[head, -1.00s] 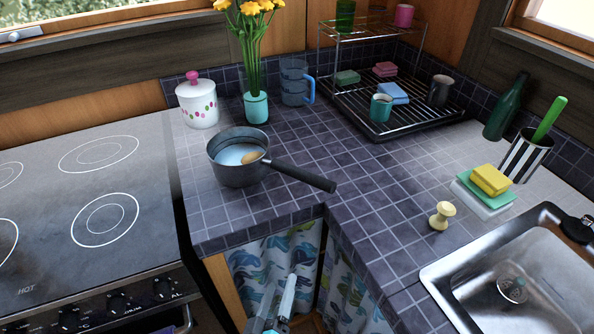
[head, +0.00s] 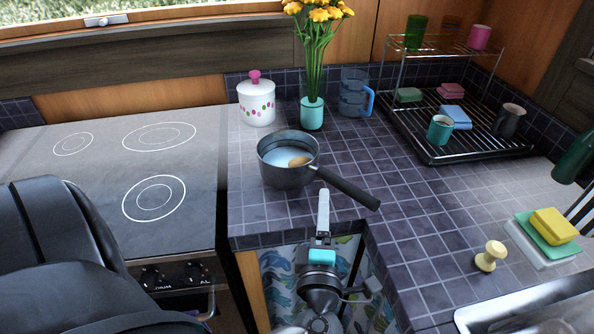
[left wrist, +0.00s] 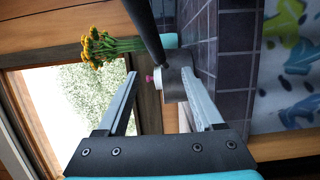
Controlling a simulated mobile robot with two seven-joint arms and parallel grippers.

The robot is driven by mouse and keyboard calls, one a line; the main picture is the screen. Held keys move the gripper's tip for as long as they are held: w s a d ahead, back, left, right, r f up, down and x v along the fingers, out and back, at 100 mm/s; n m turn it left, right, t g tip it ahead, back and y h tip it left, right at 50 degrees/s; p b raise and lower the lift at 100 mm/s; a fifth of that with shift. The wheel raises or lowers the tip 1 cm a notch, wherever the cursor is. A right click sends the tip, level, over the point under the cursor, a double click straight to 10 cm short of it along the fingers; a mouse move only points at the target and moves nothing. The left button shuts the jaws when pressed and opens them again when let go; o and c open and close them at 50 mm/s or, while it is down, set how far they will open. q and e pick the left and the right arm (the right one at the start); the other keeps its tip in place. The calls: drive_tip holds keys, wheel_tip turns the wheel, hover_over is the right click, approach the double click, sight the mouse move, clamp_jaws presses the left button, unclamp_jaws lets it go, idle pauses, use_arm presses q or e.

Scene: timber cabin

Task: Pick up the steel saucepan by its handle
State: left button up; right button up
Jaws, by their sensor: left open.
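The steel saucepan (head: 284,176) stands on the dark tiled counter (head: 260,208), with a pale liquid and a wooden-looking item inside. Its black handle (head: 347,188) points to the lower right, towards the counter's front edge. My left gripper (head: 323,195) is open and empty, its fingers reaching up at the counter edge just in front of the handle. In the left wrist view the handle (left wrist: 152,35) runs from the top down to the pan (left wrist: 176,88), beyond the open fingertips (left wrist: 160,73). My right gripper is not in view.
A white lidded pot (head: 256,104), a flower vase (head: 312,114) and a blue jug (head: 355,95) stand behind the pan. The stove (head: 85,185) is left. A dish rack (head: 430,150), sponges (head: 552,226) and a knob-shaped item (head: 489,257) are right.

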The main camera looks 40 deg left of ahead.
sight(327, 180)
use_arm(q)
drive_tip(key=shift+d+b+x, duration=0.2)
drive_tip(key=shift+b+x, duration=0.8)
drive_tip(key=shift+x, duration=2.9)
drive_tip(key=shift+w+r, duration=0.15)
clamp_jaws()
drive_tip(key=shift+r, duration=0.2)
